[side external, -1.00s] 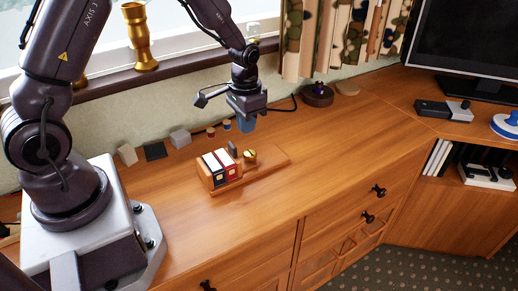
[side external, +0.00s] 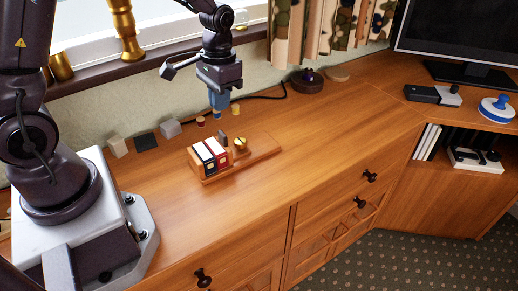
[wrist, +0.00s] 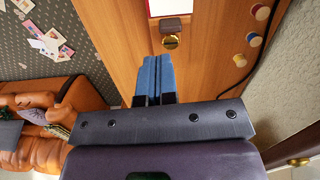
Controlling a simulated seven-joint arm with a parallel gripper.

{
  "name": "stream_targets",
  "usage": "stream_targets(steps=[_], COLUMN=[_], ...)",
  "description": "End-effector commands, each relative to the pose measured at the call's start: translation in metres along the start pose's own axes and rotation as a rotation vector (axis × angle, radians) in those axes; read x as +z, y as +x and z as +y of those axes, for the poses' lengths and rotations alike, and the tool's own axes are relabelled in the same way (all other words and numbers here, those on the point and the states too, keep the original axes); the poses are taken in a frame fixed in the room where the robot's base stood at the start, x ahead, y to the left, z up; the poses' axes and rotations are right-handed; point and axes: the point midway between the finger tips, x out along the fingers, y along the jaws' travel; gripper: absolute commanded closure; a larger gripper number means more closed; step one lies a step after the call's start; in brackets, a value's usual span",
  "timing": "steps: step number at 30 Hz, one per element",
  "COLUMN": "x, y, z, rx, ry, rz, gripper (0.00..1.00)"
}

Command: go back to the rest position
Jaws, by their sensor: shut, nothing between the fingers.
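My gripper (side external: 219,101) hangs in the air above the wooden cabinet top, behind and above a small wooden holder (side external: 262,151). Its blue fingers are together with nothing between them. The holder carries a white-and-black block and a red-and-white block (side external: 209,155) side by side, a small grey upright piece (side external: 223,139) and the brass knob. My gripper touches none of these.
Small red, blue and yellow-topped cylinders stand by the wall near grey and black blocks (side external: 146,141). A brass candlestick (side external: 126,30) stands on the sill. A dark round object (side external: 307,81) and black cable lie behind. The cabinet top (side external: 330,135) right of the holder is clear.

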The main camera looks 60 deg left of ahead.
Motion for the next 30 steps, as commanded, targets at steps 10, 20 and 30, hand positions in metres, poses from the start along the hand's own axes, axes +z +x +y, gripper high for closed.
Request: stream_targets(steps=[10, 20, 30], x=[0.083, 0.143, 0.151], y=[-0.098, -0.146, -0.163], z=[0.031, 0.049, 0.053], rx=[-0.012, 0.003, 0.011], ry=[-0.003, 0.051, 0.077], rz=[0.202, 0.463, 0.555], gripper=[1.00, 1.00, 1.00])
